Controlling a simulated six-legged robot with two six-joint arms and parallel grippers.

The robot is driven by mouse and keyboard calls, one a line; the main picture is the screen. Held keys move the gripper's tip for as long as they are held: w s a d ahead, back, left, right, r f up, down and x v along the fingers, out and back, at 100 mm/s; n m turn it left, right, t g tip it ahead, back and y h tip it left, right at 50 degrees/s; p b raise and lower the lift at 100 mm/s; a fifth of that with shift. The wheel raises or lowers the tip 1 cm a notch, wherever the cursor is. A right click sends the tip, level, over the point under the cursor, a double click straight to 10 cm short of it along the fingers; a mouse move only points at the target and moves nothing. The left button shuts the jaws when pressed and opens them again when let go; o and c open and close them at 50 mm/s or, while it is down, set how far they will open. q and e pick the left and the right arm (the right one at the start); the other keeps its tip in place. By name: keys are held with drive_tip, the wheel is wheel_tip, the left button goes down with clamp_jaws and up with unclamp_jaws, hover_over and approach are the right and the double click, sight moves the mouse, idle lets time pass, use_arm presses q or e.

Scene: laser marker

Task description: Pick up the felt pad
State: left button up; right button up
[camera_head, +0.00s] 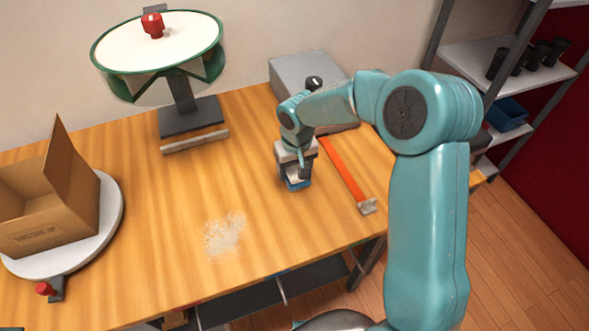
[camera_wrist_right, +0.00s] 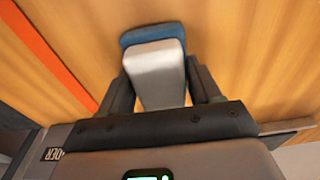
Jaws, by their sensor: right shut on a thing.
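The felt pad (camera_head: 298,185) is a small block with a blue lower layer. In the right wrist view it shows a pale grey body and a blue edge (camera_wrist_right: 150,35) beyond it. My right gripper (camera_head: 295,168) points down over the wooden table and is shut on the pad. In the wrist view, the dark fingers of the gripper (camera_wrist_right: 158,82) flank the grey body on both sides. The pad is at or just above the table; I cannot tell whether it touches. My left gripper is not in view.
An orange strip (camera_head: 343,170) with a metal end lies right of the gripper. A grey box (camera_head: 300,70) stands behind. A round green-rimmed stand (camera_head: 160,45) is back left. A cardboard box (camera_head: 45,205) sits on a white turntable (camera_head: 112,205). A pale smudge (camera_head: 224,235) marks the open tabletop.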

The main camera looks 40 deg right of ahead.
wheel_tip(320, 180, up, 20)
drive_tip(key=shift+f, duration=0.2)
